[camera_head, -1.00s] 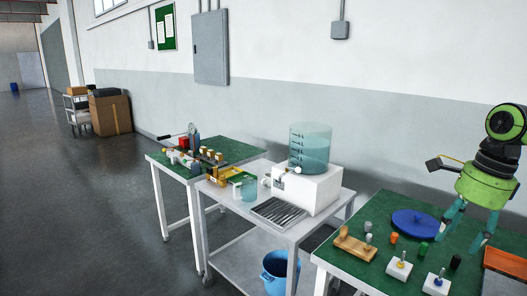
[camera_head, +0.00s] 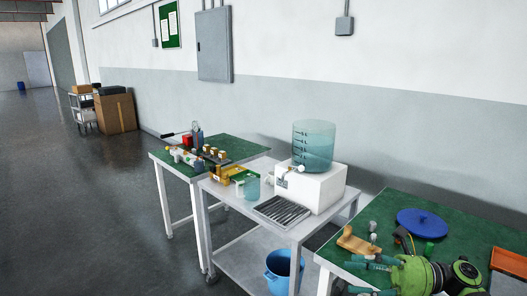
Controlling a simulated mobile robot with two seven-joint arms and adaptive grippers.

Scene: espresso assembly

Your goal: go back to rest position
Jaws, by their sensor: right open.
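My right gripper (camera_head: 356,274) is at the lower right of the head view, with a green body and two teal fingers. The fingers are spread apart, point left and hold nothing. They are near the front left edge of the right-hand green-topped table (camera_head: 465,228). The gripper and its arm hide part of that tabletop and the small parts at its front. My left gripper is not in view.
A wooden holder (camera_head: 354,243) and a blue round lid (camera_head: 424,222) are on the right table. A white machine with a clear tank (camera_head: 313,147) stands on the middle cart. A blue bucket (camera_head: 283,271) is below. Open floor lies left.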

